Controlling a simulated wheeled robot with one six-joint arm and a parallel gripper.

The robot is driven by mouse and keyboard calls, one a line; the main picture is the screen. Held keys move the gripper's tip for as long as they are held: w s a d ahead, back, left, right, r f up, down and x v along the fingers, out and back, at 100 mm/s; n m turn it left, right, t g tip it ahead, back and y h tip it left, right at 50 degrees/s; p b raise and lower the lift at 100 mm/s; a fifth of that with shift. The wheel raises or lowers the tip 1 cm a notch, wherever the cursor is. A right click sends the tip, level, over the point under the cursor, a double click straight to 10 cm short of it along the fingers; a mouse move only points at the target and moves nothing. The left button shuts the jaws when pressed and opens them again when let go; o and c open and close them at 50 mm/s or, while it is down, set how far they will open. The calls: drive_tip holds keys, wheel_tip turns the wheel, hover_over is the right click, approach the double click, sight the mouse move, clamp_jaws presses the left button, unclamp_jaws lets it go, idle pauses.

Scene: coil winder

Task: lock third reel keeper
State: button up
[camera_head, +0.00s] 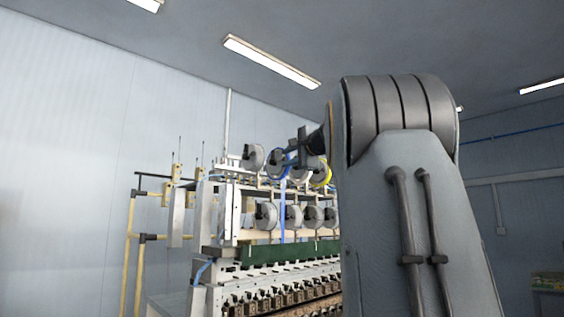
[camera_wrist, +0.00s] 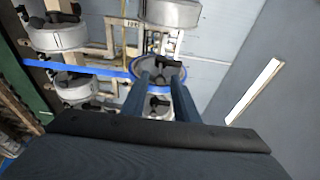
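The coil winder (camera_head: 290,249) carries two rows of reels. In the upper row a blue-rimmed reel (camera_head: 280,164) is second from the left; the pictures do not show which reel counts as third. In the wrist view the blue-rimmed reel (camera_wrist: 135,66) is straight ahead, with a black keeper (camera_wrist: 158,65) across its hub. My gripper (camera_wrist: 160,77) points at it with two fingers apart, one on each side of the keeper's lower part. I see nothing held; contact and the keeper's lock state cannot be told. In the head view my gripper (camera_head: 302,146) is small and dark before the upper reels.
A grey reel (camera_wrist: 173,14) and other grey reels (camera_wrist: 58,38) with black keepers surround the blue-rimmed one. A yellow reel (camera_head: 323,174) is at the upper row's right. A blue strap (camera_head: 283,212) hangs down the machine. Yellow posts (camera_head: 130,240) stand left; my arm hides the right side.

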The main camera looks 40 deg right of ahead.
drive_tip(key=s+a+b, duration=0.1)
drive_tip(key=s+b, duration=0.2)
drive_tip(key=s, duration=0.4)
drive_tip(key=shift+a, duration=0.25)
idle(0.7)
